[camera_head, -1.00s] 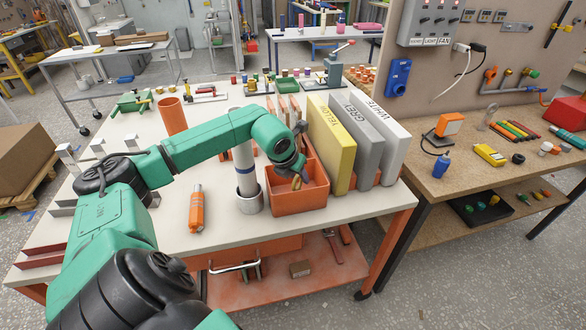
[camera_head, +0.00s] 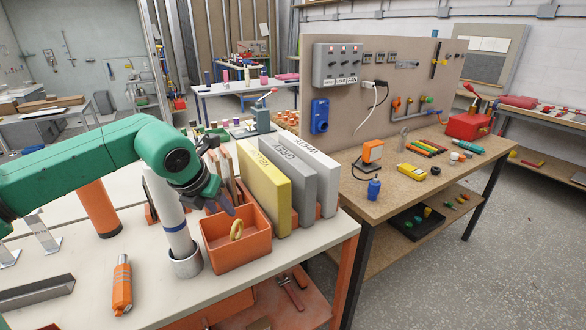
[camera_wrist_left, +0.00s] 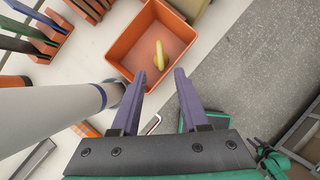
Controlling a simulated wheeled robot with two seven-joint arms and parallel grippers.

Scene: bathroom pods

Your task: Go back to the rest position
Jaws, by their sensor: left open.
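My left gripper (camera_head: 222,203) is above the left rim of an orange bin (camera_head: 238,255) on the white table. Its two purple-grey fingers are apart with nothing between them, as the left wrist view shows (camera_wrist_left: 165,82). My green left arm reaches in from the left side of the head view. My right gripper is not in view.
A pole in a grey cup (camera_head: 186,263) stands just left of the bin. Yellow (camera_head: 265,200), grey (camera_head: 288,185) and white (camera_head: 316,175) labelled binders stand right of it. A wooden workbench (camera_head: 400,180) stands to the right.

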